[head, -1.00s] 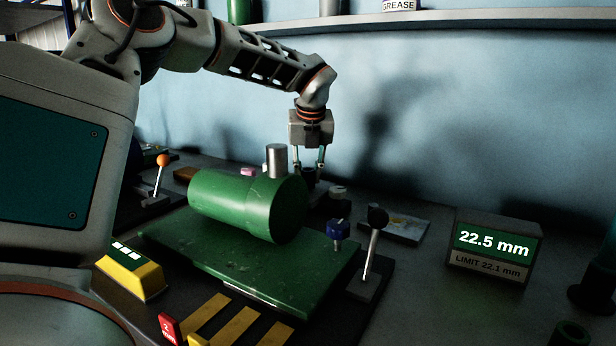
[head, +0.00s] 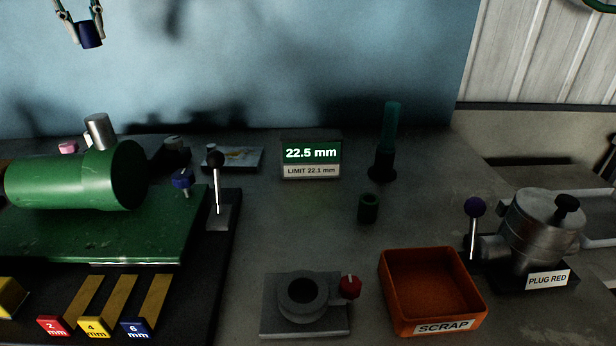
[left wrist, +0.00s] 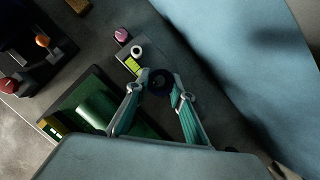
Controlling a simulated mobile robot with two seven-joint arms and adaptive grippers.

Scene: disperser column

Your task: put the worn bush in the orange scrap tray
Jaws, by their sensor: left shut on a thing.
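My left gripper (head: 79,25) is at the top left of the head view, raised above the bench. It is shut on a dark blue, short cylindrical bush (head: 90,36), which hangs between the fingertips. The left wrist view shows the same bush (left wrist: 159,82) between the two fingers (left wrist: 160,88), with a dark round opening facing the camera. The orange scrap tray (head: 432,326), labelled SCRAP, stands at the front right of the bench, well apart from the gripper, and looks empty. My right gripper is not in view.
The green cylinder (head: 75,180) on its plate fills the left. A lever (head: 217,180), display (head: 311,157), dark green sleeve (head: 369,208) and tall green-topped post (head: 388,140) stand between. A grey ring fixture (head: 303,297) is left of the tray; a metal pot (head: 540,225) is right.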

